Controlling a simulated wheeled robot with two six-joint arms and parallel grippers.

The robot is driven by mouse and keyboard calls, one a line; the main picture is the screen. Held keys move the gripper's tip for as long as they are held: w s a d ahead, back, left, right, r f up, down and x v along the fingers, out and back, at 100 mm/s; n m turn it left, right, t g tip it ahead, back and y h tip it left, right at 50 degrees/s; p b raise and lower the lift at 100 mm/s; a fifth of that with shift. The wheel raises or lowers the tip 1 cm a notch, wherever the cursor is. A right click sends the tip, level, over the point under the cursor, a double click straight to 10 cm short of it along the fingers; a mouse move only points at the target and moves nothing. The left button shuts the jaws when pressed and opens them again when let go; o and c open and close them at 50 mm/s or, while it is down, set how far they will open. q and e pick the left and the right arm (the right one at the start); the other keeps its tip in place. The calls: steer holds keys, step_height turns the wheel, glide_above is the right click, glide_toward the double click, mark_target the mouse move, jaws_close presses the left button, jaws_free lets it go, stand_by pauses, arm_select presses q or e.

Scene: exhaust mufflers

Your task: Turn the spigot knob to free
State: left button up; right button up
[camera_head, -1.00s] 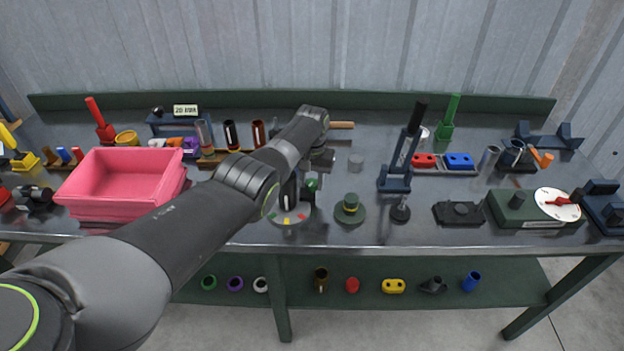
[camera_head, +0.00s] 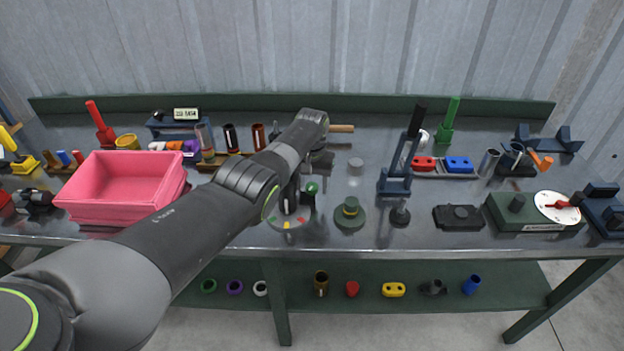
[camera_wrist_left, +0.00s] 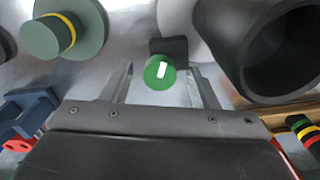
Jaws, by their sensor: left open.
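The spigot knob, a round green cap with a white bar mark, shows in the left wrist view (camera_wrist_left: 160,73) beside a dark block. In the head view the green knob (camera_head: 311,188) stands just right of my left gripper (camera_head: 291,196), over a round grey dial plate (camera_head: 291,222) with red, yellow and green marks. In the left wrist view my left gripper's two fingers (camera_wrist_left: 158,78) are open, one on each side of the knob. I cannot tell whether they touch it. My arm hides part of the spigot. My right gripper is not in view.
A green stepped knob with a yellow band (camera_head: 350,212) stands right of the dial plate. A pink bin (camera_head: 122,190) lies left under my arm's reach. A dark blue lever stand (camera_head: 394,182) and a green dial box (camera_head: 520,212) stand farther right.

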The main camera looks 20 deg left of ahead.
arm_select(q)
steer(key=shift+r, duration=0.55)
step_height(320, 180, up, 6)
steer(key=shift+f+p, duration=0.2)
steer(key=shift+p, duration=0.55)
step_height(320, 180, up, 11)
steer(key=b, duration=0.2)
steer(key=shift+f, duration=0.1)
steer(key=m+b, duration=0.7)
steer(key=m, duration=0.4)
glide_toward(312, 186)
step_height(312, 186, down, 9)
steer(key=shift+r+p, duration=0.2)
steer(key=shift+p, duration=0.85)
